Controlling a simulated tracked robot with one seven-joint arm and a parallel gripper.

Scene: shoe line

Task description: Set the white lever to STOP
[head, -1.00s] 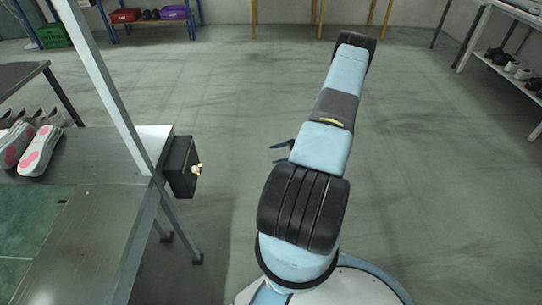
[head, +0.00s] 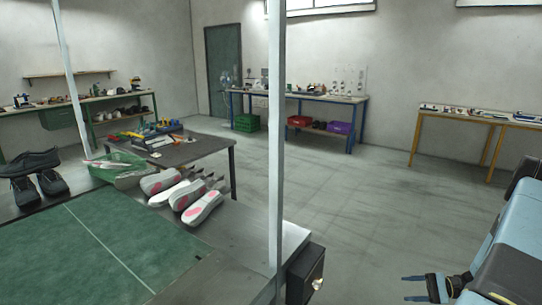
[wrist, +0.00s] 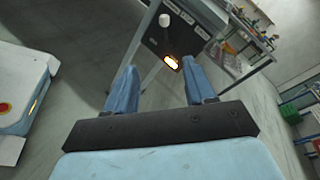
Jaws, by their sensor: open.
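A black control box (head: 306,272) hangs at the near right end of the workbench. In the wrist view the dark box (wrist: 180,28) stands ahead of my gripper, with a white lever knob (wrist: 165,19), two pale labels and a glowing orange-white lamp (wrist: 172,62). The label text is too small to read. My gripper (head: 408,289) is open and empty, right of the box in the head view. In the wrist view its blue fingers (wrist: 160,82) are spread, apart from the lever.
The bench (head: 240,245) carries a green mat (head: 90,240), pink-and-white soles, black shoes and a green basket (head: 122,168). A grey upright post (head: 276,130) rises beside the box. Open floor (head: 350,215) lies beyond and right of it.

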